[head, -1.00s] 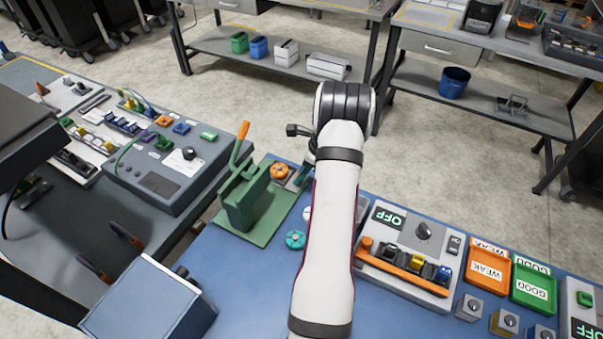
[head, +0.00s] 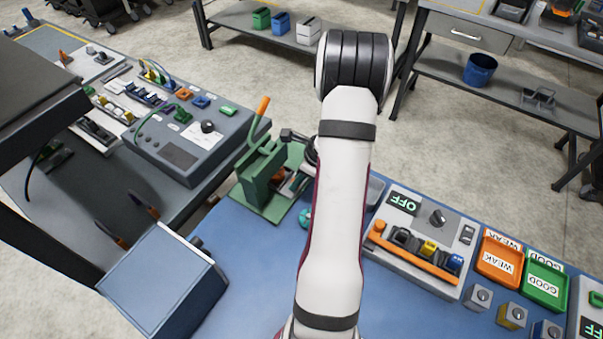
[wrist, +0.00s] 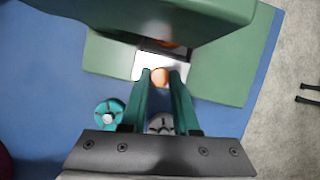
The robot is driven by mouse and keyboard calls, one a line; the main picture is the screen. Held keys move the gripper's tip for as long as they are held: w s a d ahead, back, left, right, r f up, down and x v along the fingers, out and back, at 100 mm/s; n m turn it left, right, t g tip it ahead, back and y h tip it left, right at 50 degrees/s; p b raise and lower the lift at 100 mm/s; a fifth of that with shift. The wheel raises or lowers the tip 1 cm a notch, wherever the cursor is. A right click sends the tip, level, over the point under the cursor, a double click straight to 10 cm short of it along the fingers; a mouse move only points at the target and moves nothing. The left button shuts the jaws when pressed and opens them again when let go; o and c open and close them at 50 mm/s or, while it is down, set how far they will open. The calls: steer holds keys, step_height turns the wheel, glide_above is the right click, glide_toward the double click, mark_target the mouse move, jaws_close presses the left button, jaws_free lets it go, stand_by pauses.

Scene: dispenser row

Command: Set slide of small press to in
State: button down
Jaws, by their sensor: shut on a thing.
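The small press (head: 262,178) is green with an orange-tipped lever and stands on a green base left of my arm. It also shows at the top of the wrist view (wrist: 160,18). Its slide (wrist: 148,62) is a pale plate, partly under the press body. An orange part (wrist: 168,43) on the slide is mostly hidden under the press. My gripper (wrist: 160,76), with teal fingers, is shut on the slide's orange knob (wrist: 160,79), just in front of the press. In the head view my arm hides much of the gripper.
A teal wheel-shaped part (wrist: 108,114) lies left of my fingers, and a grey one (wrist: 160,123) shows between them. A switch panel (head: 420,240) and the orange tray (head: 500,258) and green tray (head: 545,282) stand to the right. A blue box (head: 165,285) is at front left.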

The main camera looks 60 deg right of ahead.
steer(key=shift+a, duration=0.3)
steer(key=c, duration=0.7)
jaws_free()
steer(key=shift+o, duration=0.2)
steer(key=shift+d, duration=0.1)
steer(key=v, duration=1.5)
steer(key=shift+s+r, duration=0.2)
steer(key=shift+r, duration=0.15)
steer(key=shift+d, duration=0.1)
